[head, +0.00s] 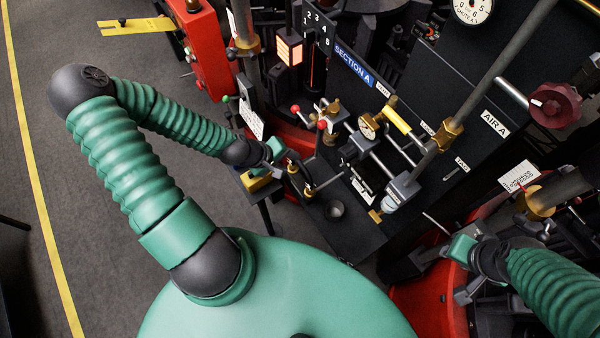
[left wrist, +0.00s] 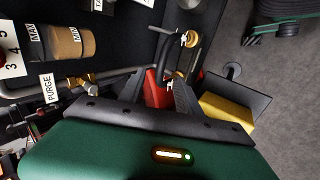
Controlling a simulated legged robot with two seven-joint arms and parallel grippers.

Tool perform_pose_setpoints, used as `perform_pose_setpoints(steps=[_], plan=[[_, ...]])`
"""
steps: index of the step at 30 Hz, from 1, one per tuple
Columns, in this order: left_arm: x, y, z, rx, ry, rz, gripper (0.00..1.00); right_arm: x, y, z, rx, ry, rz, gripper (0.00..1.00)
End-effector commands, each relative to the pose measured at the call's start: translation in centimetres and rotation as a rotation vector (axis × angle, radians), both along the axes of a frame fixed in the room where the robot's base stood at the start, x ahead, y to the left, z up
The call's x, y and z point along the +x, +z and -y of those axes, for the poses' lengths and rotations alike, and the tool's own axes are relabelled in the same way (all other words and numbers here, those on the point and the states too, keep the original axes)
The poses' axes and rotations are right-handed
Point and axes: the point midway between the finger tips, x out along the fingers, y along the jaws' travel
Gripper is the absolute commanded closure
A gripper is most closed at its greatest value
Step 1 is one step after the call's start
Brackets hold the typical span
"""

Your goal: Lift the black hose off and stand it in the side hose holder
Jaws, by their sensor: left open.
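The black hose (head: 318,150) stands as a thin bent loop with brass ends at the machine's near left corner. In the left wrist view the hose (left wrist: 163,48) is ahead of the fingers, with brass fittings beside it. My left gripper (head: 287,160) is close to the hose on its left side.
A dark machine shelf with a small metal cup (head: 334,209) lies right of the hose. A gauge (head: 368,126), pipes and valves crowd behind it. A red cabinet (head: 205,55) stands at the upper left. The grey floor (head: 75,150) at left is mostly clear.

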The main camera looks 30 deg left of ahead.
Motion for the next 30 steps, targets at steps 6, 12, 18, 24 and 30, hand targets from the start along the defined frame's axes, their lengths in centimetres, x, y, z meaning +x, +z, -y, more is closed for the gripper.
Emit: perform_pose_setpoints(steps=[6, 12, 18, 24, 30], plan=[[2.7, -4.3, 1.2, -0.002, -0.004, -0.002, 0.60, 0.0, 0.2, 0.0, 0.000, 0.000, 0.001, 0.64], [3.5, -5.9, 1.6, -0.002, -0.002, -0.003, 0.60, 0.1, 0.7, 0.0, 0.000, 0.000, 0.001, 0.64], [4.8, -8.9, 2.4, -0.003, -0.002, -0.002, 0.60, 0.0, 1.6, 0.0, 0.000, 0.000, 0.001, 0.64], [5.4, -9.9, 2.6, 0.003, -0.003, -0.002, 0.60, 0.1, 1.6, 0.0, 0.000, 0.000, 0.001, 0.64], [5.4, -9.8, 2.6, 0.003, -0.003, -0.001, 0.73, 0.0, 1.6, 0.0, 0.000, 0.000, 0.001, 0.64]])
